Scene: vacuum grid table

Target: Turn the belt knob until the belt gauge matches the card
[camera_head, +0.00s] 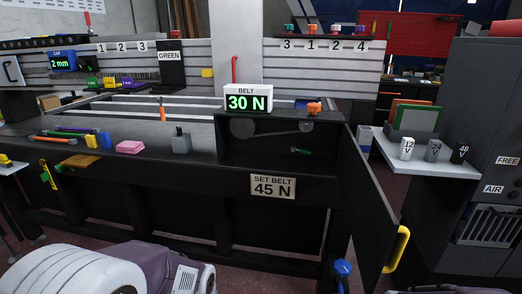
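The belt gauge (249,101), a white box labelled BELT, stands on the bench top and reads 30 N in green. The card (273,186) on the bench front below it reads SET BELT 45 N. A belt with pulleys (270,130) shows inside the open compartment under the gauge. An orange knob-like part (314,107) sits right of the gauge. A blue round knob (342,267) is low at the front, right of the middle. I cannot tell which of these is the belt knob. Neither gripper is in view.
The compartment door (368,200) stands open to the right, with a yellow handle (397,248). A pink block (129,146) and a grey block (181,141) lie on the bench. A white shelf (430,163) holds voltage-marked blocks, right of the door.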

